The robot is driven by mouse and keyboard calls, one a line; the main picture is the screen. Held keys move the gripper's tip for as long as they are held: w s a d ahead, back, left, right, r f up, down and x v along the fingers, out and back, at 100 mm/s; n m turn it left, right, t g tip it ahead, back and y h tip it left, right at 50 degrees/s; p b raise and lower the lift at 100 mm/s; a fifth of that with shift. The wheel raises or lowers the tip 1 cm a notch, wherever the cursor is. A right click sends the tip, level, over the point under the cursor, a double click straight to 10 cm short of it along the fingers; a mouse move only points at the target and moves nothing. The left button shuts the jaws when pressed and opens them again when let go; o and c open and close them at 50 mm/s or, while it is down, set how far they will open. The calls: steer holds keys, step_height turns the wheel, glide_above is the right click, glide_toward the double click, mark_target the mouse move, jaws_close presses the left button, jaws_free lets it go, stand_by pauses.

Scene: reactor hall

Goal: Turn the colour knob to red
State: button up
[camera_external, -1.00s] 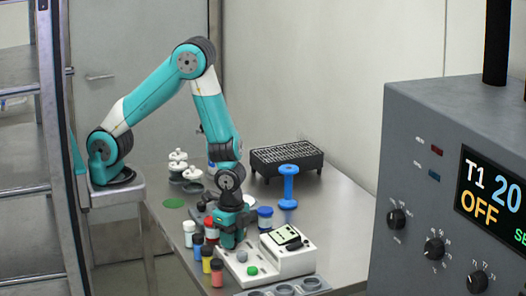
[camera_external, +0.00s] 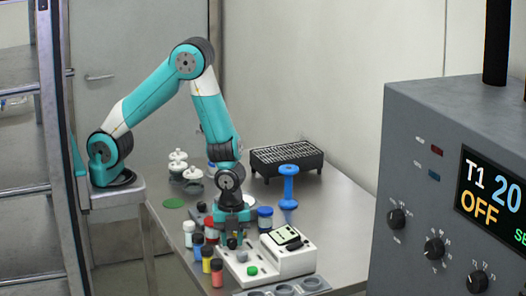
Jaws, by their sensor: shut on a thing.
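The white device (camera_external: 290,262) stands on the table with a small screen, a green button (camera_external: 252,271) and a grey button or knob (camera_external: 242,257) on its top. My gripper (camera_external: 232,240) points straight down over the device's back left part. It is shut on a small dark knob there, which I take to be the colour knob. The fingers hide most of the knob, so its pointer and the colour it is set to cannot be read.
Small jars with white, blue, red, yellow and orange contents (camera_external: 217,273) stand close left of the device. A grey control cabinet (camera_external: 420,180) fills the right foreground.

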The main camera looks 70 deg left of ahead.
mark_target(232, 240)
steer(key=shift+m, duration=0.6)
steer(key=o, duration=0.9)
step_height(232, 240, up, 18)
steer(key=shift+f+b, duration=0.25)
steer(key=shift+b, duration=0.4)
